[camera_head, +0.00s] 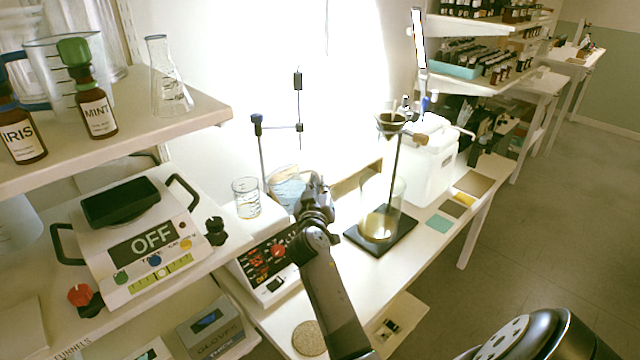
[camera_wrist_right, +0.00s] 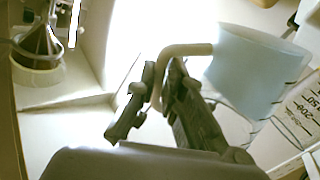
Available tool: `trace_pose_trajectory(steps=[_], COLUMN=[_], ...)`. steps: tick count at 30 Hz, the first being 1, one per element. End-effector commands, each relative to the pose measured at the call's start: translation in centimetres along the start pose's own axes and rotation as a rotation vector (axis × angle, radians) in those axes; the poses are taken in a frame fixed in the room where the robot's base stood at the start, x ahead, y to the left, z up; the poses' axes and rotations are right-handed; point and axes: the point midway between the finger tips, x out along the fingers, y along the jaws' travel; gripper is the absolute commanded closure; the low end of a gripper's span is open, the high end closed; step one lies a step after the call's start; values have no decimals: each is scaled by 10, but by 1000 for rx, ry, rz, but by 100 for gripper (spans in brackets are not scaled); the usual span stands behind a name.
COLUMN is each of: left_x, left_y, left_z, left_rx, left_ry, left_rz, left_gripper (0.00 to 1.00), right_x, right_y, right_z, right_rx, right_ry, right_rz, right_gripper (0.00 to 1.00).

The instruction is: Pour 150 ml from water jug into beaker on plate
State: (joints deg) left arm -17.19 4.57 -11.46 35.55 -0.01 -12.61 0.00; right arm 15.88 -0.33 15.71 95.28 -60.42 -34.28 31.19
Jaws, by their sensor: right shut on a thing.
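The water jug (camera_head: 287,187) is clear with pale blue water, just right of the beaker in the head view. My right gripper (camera_head: 316,203) is at its right side. In the wrist view my right gripper (camera_wrist_right: 160,100) is shut on the beige handle of the jug (camera_wrist_right: 258,70). The beaker (camera_head: 246,198) is upright on the white plate unit (camera_head: 262,268) with red digits, and has a little yellowish liquid at its bottom. In the wrist view the marked beaker (camera_wrist_right: 299,113) is beside the jug, partly cut off. I cannot tell how far the jug tilts. My left gripper is out of view.
A stand rod (camera_head: 262,160) rises behind the beaker. A funnel stand with a dark base (camera_head: 400,236) and a glass vessel is right of my right arm. A scale reading OFF (camera_head: 150,243) and a shelf (camera_head: 205,108) with bottles are at the left.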

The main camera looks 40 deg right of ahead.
Motion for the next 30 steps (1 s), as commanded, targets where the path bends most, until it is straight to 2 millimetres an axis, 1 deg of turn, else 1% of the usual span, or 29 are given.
trace_pose_trajectory(steps=[1,30], left_x=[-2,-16], left_y=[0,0], left_z=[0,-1], left_rx=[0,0], left_ry=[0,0], left_rz=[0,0], left_gripper=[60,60], right_x=[0,0], right_y=[1,-3], right_z=[-4,-14], right_rx=[-2,-64], right_ry=[4,3], right_rz=[1,1], right_gripper=[100,100])
